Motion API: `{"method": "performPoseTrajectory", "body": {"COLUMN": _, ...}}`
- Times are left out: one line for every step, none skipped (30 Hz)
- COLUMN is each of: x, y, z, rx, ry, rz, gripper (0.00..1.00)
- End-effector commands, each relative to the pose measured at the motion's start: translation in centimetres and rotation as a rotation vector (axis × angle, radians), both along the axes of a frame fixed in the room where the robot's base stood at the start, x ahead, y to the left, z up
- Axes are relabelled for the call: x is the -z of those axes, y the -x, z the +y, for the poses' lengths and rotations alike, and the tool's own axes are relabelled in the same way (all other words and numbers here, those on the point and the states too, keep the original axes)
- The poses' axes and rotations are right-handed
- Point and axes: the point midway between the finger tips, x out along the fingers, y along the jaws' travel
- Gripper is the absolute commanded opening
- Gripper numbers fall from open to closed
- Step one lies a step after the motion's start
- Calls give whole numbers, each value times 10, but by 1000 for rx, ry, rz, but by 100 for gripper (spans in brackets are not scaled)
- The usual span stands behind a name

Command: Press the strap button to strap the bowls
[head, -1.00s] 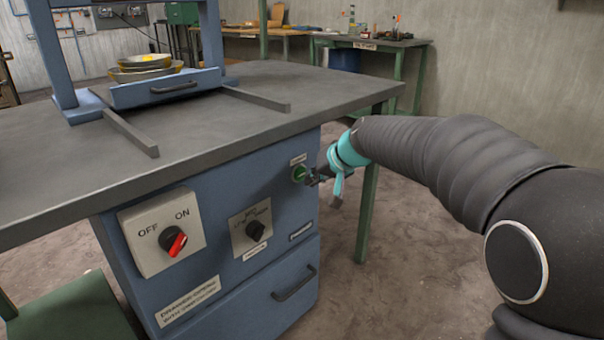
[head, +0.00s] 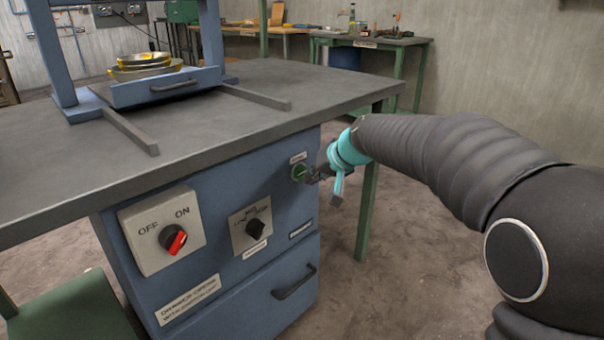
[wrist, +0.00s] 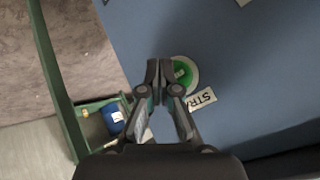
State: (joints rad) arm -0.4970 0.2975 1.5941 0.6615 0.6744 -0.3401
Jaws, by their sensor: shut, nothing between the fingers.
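The green strap button (head: 299,172) is on the blue machine's front panel, near its right edge under the tabletop. In the wrist view the button (wrist: 186,72) is round and green with a pale rim, beside a white label (wrist: 202,99) reading "STR", partly hidden. My gripper (head: 311,179) is shut and empty, its tips at the button. In the wrist view its fingertips (wrist: 159,70) overlap the button's left part; I cannot tell whether they touch it.
A red ON/OFF switch (head: 173,240) and a black selector knob (head: 256,230) sit left of the button. A drawer handle (head: 294,283) is below. The grey tabletop (head: 260,85) overhangs the panel. A green table leg (head: 367,210) stands behind my gripper.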

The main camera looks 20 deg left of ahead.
Motion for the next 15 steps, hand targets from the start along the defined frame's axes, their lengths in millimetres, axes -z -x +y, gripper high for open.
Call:
{"method": "performPoseTrajectory", "body": {"x": 0, "y": 0, "z": 0, "rx": 0, "ry": 0, "rz": 0, "gripper": 0}}
{"method": "performPoseTrajectory", "body": {"x": 0, "y": 0, "z": 0, "rx": 0, "ry": 0, "rz": 0, "gripper": 0}}
{"method": "performPoseTrajectory", "body": {"x": 0, "y": 0, "z": 0, "rx": 0, "ry": 0, "rz": 0, "gripper": 0}}
{"method": "performPoseTrajectory", "body": {"x": 0, "y": 0, "z": 0, "rx": 0, "ry": 0, "rz": 0, "gripper": 0}}
{"method": "performPoseTrajectory", "body": {"x": 0, "y": 0, "z": 0, "rx": 0, "ry": 0, "rz": 0, "gripper": 0}}
{"method": "performPoseTrajectory", "body": {"x": 0, "y": 0, "z": 0, "rx": 0, "ry": 0, "rz": 0, "gripper": 0}}
{"method": "performPoseTrajectory", "body": {"x": 0, "y": 0, "z": 0, "rx": 0, "ry": 0, "rz": 0, "gripper": 0}}
{"method": "performPoseTrajectory", "body": {"x": 0, "y": 0, "z": 0, "rx": 0, "ry": 0, "rz": 0, "gripper": 0}}
{"method": "performPoseTrajectory", "body": {"x": 0, "y": 0, "z": 1, "rx": 0, "ry": 0, "rz": 0, "gripper": 0}}
{"method": "performPoseTrajectory", "body": {"x": 0, "y": -1, "z": 2, "rx": 0, "ry": 0, "rz": 0, "gripper": 0}}
{"method": "performPoseTrajectory", "body": {"x": 0, "y": -1, "z": 2, "rx": 0, "ry": 0, "rz": 0, "gripper": 0}}
{"method": "performPoseTrajectory", "body": {"x": 0, "y": -1, "z": 4, "rx": 0, "ry": 1, "rz": 1, "gripper": 0}}
{"method": "performPoseTrajectory", "body": {"x": 0, "y": -2, "z": 5, "rx": -1, "ry": 1, "rz": 0, "gripper": 0}}
{"method": "performPoseTrajectory", "body": {"x": 0, "y": -2, "z": 6, "rx": -1, "ry": 1, "rz": 0, "gripper": 0}}
{"method": "performPoseTrajectory", "body": {"x": 0, "y": -3, "z": 7, "rx": -1, "ry": 1, "rz": 0, "gripper": 0}}
